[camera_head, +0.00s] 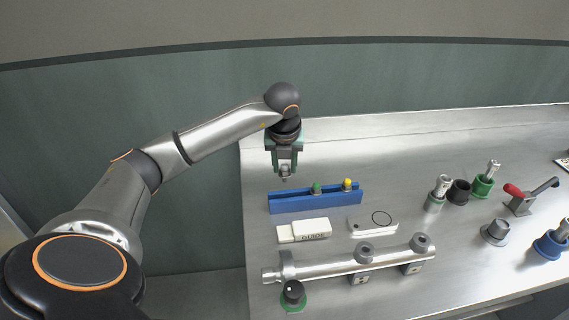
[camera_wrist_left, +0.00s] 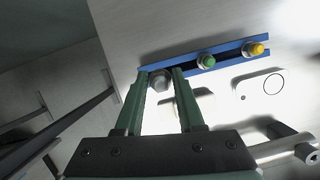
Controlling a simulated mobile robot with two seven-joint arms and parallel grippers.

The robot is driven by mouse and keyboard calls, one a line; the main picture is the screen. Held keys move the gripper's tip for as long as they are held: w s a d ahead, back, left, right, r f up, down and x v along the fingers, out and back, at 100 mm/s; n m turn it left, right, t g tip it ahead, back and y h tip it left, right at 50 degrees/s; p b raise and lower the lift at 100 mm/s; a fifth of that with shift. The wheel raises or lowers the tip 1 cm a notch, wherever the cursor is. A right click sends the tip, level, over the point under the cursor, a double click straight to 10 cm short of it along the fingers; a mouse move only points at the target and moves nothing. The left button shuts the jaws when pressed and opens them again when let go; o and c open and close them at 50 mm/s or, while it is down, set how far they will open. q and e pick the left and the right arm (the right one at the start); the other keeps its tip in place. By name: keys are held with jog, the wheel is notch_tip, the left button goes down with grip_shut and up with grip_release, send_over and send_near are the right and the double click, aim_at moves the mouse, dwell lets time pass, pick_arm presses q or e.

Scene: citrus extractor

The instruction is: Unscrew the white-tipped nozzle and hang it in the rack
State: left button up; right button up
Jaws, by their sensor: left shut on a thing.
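My left gripper (camera_head: 285,165) is above the far left part of the bench, behind the left end of the blue rack (camera_head: 290,206). It is shut on a small grey metal nozzle (camera_head: 285,174), which hangs below the fingers. In the left wrist view the nozzle (camera_wrist_left: 160,80) sits between the green fingertips, over the left end of the rack; I cannot make out a white tip. A green-tipped nozzle (camera_head: 317,188) and a yellow-tipped nozzle (camera_head: 347,185) sit in the rack's middle and right. Its left part looks empty. My right gripper is not in view.
A metal manifold pipe (camera_head: 330,266) lies in front, with a black knob (camera_head: 292,290) at its left end. A white guide block (camera_head: 303,231) and a white plate (camera_head: 372,225) lie between pipe and rack. Holders (camera_head: 435,202) and a red-handled clamp (camera_head: 517,200) stand right.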

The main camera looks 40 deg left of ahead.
aim_at(284, 181)
pick_arm(q)
jog(key=shift+f+b, duration=2.3)
jog(key=shift+f, duration=1.15)
jog(key=shift+f, duration=0.3)
jog(key=o, duration=1)
jog(key=shift+o, duration=0.2)
jog(key=shift+r, duration=0.1)
jog(key=v, duration=1.2)
jog(key=shift+r, duration=0.25)
